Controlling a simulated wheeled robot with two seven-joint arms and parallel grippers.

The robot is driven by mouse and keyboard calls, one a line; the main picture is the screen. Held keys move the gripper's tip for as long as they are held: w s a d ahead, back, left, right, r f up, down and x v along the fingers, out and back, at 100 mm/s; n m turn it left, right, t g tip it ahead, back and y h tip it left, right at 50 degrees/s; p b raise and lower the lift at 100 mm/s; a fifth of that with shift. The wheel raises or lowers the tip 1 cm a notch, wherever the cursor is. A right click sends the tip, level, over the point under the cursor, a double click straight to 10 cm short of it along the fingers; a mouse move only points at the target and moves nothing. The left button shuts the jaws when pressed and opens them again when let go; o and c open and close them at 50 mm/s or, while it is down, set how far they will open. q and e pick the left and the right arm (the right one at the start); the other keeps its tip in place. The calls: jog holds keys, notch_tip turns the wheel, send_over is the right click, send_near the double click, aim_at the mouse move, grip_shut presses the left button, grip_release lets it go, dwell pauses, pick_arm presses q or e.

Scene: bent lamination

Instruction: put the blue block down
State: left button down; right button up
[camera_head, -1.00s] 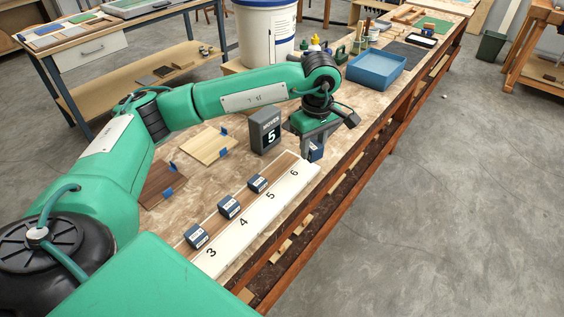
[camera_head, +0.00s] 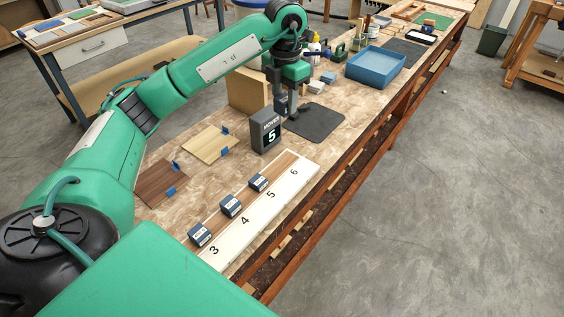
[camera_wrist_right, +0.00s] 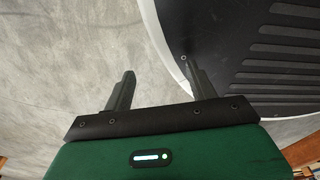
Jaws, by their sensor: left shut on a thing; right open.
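My left gripper (camera_head: 287,108) points down at the left edge of a dark grey mat (camera_head: 317,122). It is shut on a small dark blue block (camera_head: 281,103), partly hidden by the fingers. I cannot tell whether the block touches the surface. Three more blue blocks with white labels, one (camera_head: 199,235), another (camera_head: 231,206) and a third (camera_head: 258,182), sit along a wood strip behind the white board (camera_head: 262,222) numbered 3 to 6. No block stands by the 6. My right gripper (camera_wrist_right: 158,82) is open and empty in the right wrist view.
A dark grey counter (camera_head: 266,131) reading "MOVES 5" stands between the mat and the strip. A cardboard box (camera_head: 249,92) is close behind the gripper. A blue tray (camera_head: 376,67) and small blocks lie farther back. Two wood panels (camera_head: 163,183) (camera_head: 210,145) lie at left.

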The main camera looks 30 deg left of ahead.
pick_arm(q)
jog(key=shift+a+r+n, duration=0.3)
jog(key=shift+a+n, duration=0.05)
jog(key=shift+n, duration=0.35)
jog(key=shift+f, duration=0.25)
jog(key=p, duration=0.2)
send_over(282, 164)
notch_tip(282, 164, down, 14)
jog(key=shift+f, duration=0.1)
jog(key=shift+f+p, duration=0.3)
jog(key=shift+f, duration=0.6)
notch_tip(282, 164, down, 3)
jog(key=shift+f, duration=0.3)
jog(key=c, duration=1.2)
grip_release()
jog(key=shift+c, duration=0.2)
jog(key=o, duration=0.3)
pick_arm(e)
jog(key=s, duration=0.1)
jog(key=s+r, duration=0.1)
jog(key=s, duration=0.1)
jog(key=shift+s+d, duration=0.2)
jog(key=shift+s, duration=0.1)
